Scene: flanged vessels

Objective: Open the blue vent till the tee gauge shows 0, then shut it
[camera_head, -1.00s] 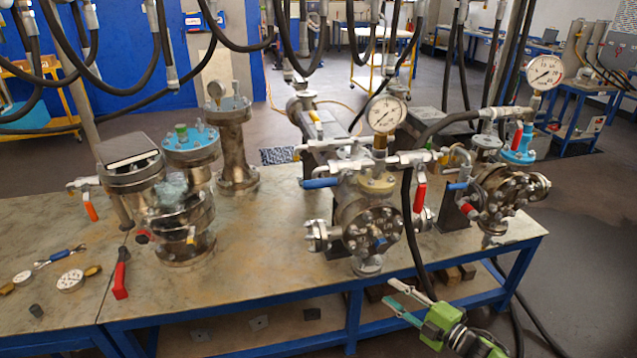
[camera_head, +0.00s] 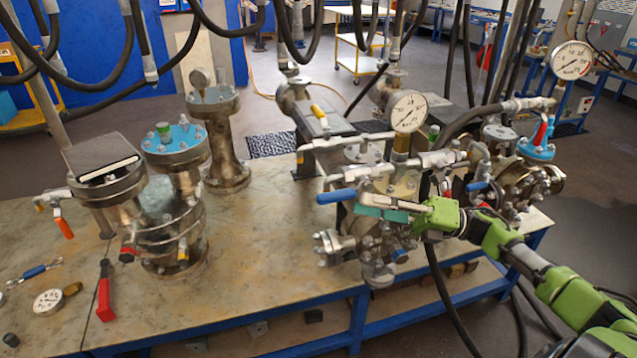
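The gauge (camera_head: 408,111) with a white dial stands on a brass fitting above the pipe tee of the middle vessel (camera_head: 378,243). Its needle is too small to read. A blue-handled lever (camera_head: 336,197) points left from the piping below the gauge. Another small blue handle (camera_head: 478,187) is farther right; I cannot tell which is the vent. My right gripper (camera_head: 362,206) reaches in from the right across the front of the middle vessel, fingers pointing left, just right of the blue lever's end. Its fingers overlap in this view, so their opening is unclear. My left gripper is out of view.
A second gauge (camera_head: 572,60) stands over the right vessel (camera_head: 530,185). Flanged vessels (camera_head: 175,215) stand at the left of the bench (camera_head: 270,265). A red-handled tool (camera_head: 105,290) and a loose gauge (camera_head: 48,302) lie at front left. Black hoses hang overhead.

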